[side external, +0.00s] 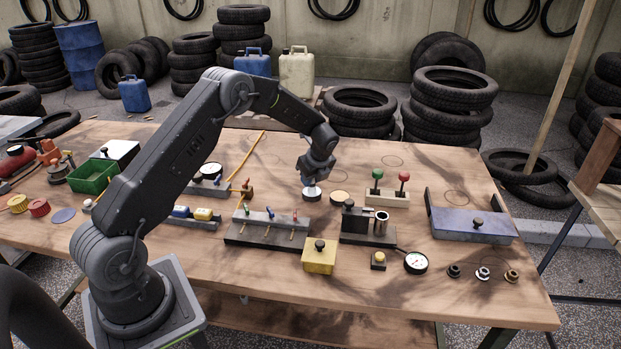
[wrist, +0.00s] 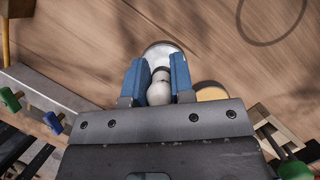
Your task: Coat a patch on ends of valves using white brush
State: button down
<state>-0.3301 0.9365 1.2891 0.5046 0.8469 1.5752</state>
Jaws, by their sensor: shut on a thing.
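My gripper (wrist: 158,78) is shut on a pale, rounded handle, apparently the white brush (wrist: 159,96), between its blue fingers. In the side view my gripper (side external: 312,181) points down over a low round pot (side external: 312,197) with a white top. The pot also shows in the wrist view (wrist: 160,50). The brush's lower end is hidden, so I cannot tell if it touches the pot. A dark block (side external: 262,238) carries small green, blue and red handles with tan stems, perhaps the valves; it stands front-left of my gripper.
A tan-topped round pot (side external: 339,197) sits close right of my gripper. A pale block with green and red knobs (side external: 387,197) stands further right. A black fixture with a metal cylinder (side external: 381,222) and a yellow box (side external: 320,257) stand nearer the front. Bare wood lies behind the pots.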

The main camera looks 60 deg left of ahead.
dwell(0.4)
jog(key=shift+r, duration=3.5)
